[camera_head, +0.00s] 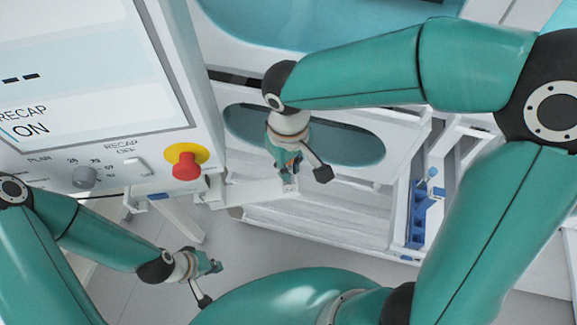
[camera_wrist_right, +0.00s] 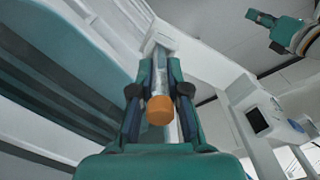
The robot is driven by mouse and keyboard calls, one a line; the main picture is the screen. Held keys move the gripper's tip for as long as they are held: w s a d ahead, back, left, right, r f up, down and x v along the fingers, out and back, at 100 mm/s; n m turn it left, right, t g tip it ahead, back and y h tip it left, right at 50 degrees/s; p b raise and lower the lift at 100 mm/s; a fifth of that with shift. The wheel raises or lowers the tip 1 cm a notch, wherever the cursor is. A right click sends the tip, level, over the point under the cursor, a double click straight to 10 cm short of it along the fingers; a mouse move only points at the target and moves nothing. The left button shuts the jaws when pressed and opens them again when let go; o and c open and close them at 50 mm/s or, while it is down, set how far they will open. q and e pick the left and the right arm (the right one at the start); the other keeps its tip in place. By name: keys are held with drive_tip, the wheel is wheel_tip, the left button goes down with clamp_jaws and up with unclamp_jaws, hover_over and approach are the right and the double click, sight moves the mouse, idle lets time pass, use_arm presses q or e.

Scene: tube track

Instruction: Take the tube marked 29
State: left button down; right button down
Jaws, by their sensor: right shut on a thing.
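My right gripper (camera_head: 288,180) hangs over the white track (camera_head: 262,193) in the head view. In the right wrist view its two fingers (camera_wrist_right: 159,105) are closed around a tube with an orange cap (camera_wrist_right: 160,110). The tube's body is mostly hidden and no number can be read on it. My left gripper (camera_head: 216,265) is low at the left in the head view, away from the track. It also shows at the top right of the right wrist view (camera_wrist_right: 262,18). Its jaws are too small to judge.
A white machine panel with a screen (camera_head: 80,90) and a red stop button (camera_head: 187,166) stands at the left. A white housing with a dark oval window (camera_head: 350,147) is behind my right gripper. A blue rack (camera_head: 417,225) sits in a white channel to the right.

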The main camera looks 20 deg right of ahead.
wheel_tip(320, 180, up, 19)
drive_tip(key=shift+r, duration=0.15)
idle(0.5)
